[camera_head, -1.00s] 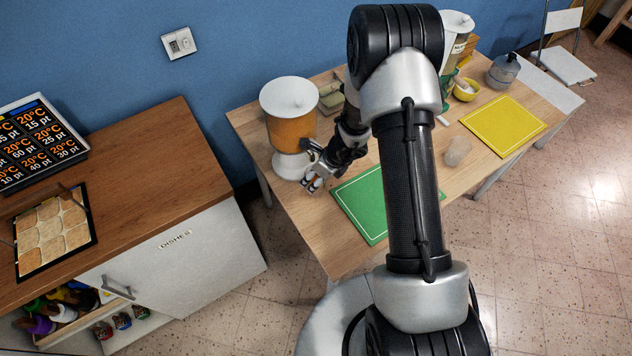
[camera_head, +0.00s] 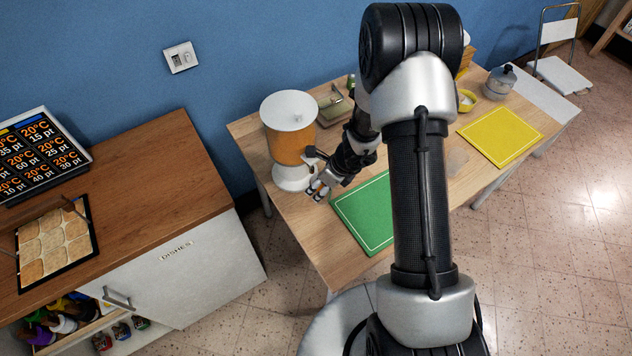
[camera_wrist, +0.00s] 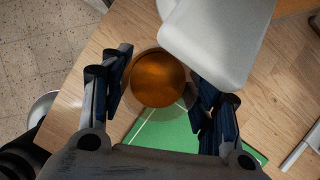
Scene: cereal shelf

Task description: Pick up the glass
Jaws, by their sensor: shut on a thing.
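A clear round glass (camera_wrist: 158,78) with orange-brown content inside shows in the wrist view. My gripper (camera_wrist: 160,88) is shut on it, with one dark finger on each side. In the head view my gripper (camera_head: 318,190) is beside the base of the cereal dispenser (camera_head: 290,142), near the left end of the table. The glass is too small to make out clearly there. A pale grey part of the dispenser (camera_wrist: 212,42) overlaps the upper right of the glass in the wrist view.
A green mat (camera_head: 364,222) lies right of my gripper, and its edge shows under the glass (camera_wrist: 165,131). A yellow mat (camera_head: 500,136) and a metal pot (camera_head: 499,82) are farther right. A wooden counter (camera_head: 150,180) stands left across a gap.

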